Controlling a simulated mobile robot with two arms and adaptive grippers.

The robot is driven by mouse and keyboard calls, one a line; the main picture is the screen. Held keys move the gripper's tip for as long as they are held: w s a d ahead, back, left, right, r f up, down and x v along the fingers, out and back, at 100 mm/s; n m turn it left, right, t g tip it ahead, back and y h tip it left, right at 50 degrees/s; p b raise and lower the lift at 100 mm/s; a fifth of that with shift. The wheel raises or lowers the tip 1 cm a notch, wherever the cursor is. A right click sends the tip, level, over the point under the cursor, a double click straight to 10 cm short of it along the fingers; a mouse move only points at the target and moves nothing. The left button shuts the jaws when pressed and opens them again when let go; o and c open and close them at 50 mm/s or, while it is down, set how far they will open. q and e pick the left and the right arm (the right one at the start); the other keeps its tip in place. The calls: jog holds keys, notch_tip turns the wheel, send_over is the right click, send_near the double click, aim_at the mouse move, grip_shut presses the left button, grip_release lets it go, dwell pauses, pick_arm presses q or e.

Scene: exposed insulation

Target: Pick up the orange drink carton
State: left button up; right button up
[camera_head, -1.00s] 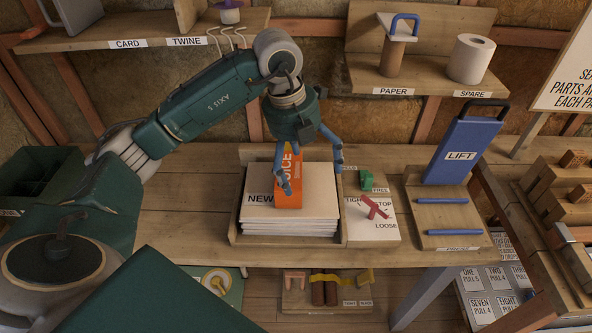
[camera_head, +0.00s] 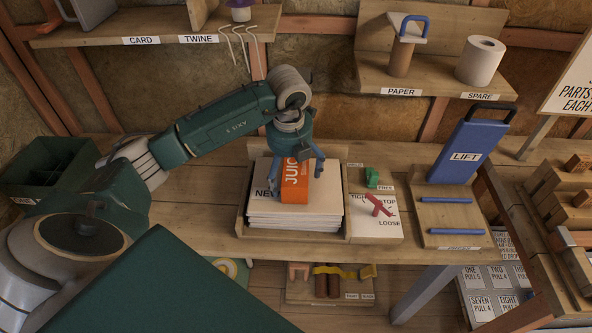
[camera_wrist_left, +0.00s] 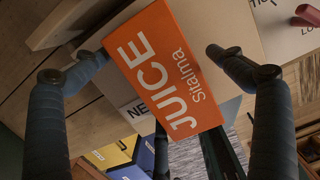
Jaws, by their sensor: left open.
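In the left wrist view, the left finger is close to the carton's edge and a gap shows by the right finger. Whether any finger touches it, I cannot tell. My right gripper is not in view.
Farther right stands a blue "LIFT" panel (camera_head: 464,152). Shelves above hold a paper roll (camera_head: 480,61) and hanging twine hooks (camera_head: 240,47). A green bin (camera_head: 50,165) sits at left.

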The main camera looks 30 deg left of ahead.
pick_arm(q)
jog(key=shift+f, duration=0.3)
jog(key=c, duration=1.1)
jog(key=shift+o, duration=0.2)
jog(key=shift+r, duration=0.1)
